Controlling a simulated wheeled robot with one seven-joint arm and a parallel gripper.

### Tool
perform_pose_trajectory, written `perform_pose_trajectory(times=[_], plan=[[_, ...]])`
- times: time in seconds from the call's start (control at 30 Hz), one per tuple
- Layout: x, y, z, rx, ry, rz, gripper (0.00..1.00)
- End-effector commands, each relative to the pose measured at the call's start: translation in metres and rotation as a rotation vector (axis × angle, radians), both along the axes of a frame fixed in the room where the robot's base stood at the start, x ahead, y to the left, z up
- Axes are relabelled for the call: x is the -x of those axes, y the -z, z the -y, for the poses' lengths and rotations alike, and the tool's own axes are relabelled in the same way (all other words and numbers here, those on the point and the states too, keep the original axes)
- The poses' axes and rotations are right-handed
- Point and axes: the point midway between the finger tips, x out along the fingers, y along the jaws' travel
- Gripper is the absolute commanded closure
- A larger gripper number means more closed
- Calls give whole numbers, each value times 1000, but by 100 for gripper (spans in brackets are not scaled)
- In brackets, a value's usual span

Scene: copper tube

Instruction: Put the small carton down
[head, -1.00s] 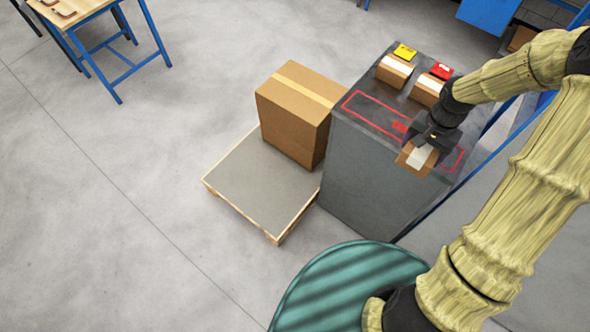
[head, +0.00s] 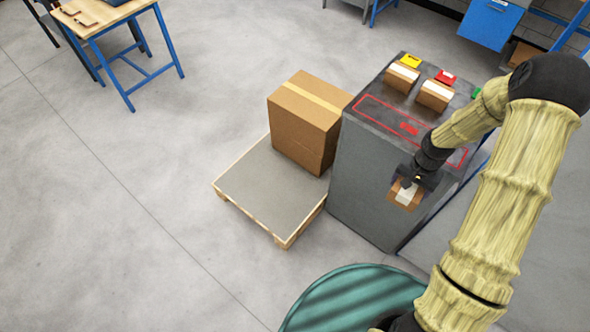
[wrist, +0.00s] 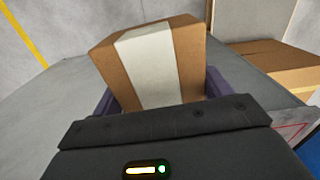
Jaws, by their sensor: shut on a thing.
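The small carton (head: 405,196) is brown with a white strip of tape. My gripper (head: 409,186) is shut on it and holds it in front of the near side of the dark grey cabinet, out past its top edge in the head view. In the wrist view the small carton (wrist: 155,62) sits between the purple fingers of my gripper (wrist: 160,95), slightly tilted in the picture. Its underside is hidden.
A pallet (head: 262,188) with a bare grey top stands left of the cabinet (head: 372,180). A large carton (head: 305,122) stands at its back. Two small cartons (head: 402,76) (head: 434,95) sit at the back of the cabinet top, by yellow and red markers. A red outline (head: 380,116) marks bare top.

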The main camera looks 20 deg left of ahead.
Motion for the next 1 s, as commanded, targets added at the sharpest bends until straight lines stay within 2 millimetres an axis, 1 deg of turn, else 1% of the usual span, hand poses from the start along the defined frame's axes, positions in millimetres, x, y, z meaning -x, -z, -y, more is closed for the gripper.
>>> perform_pose_trajectory(times=[0.03, 0.17, 0.27, 0.37, 0.47, 0.5, 0.6, 0.7, 0.8, 1.0], plan=[[1, 9, -1, 0, -7, -3, 61], [3, 32, -1, 1, -27, -3, 61], [6, 54, -1, 2, -48, -4, 61], [11, 82, -1, 4, -78, -5, 61], [20, 117, 1, 8, -120, -7, 61], [24, 131, 3, 9, -139, -6, 61], [35, 162, 7, 11, -186, -4, 61], [43, 182, 10, 13, -220, 0, 61], [47, 192, 12, 14, -239, 3, 61], [47, 193, 12, 13, -242, 5, 61]])
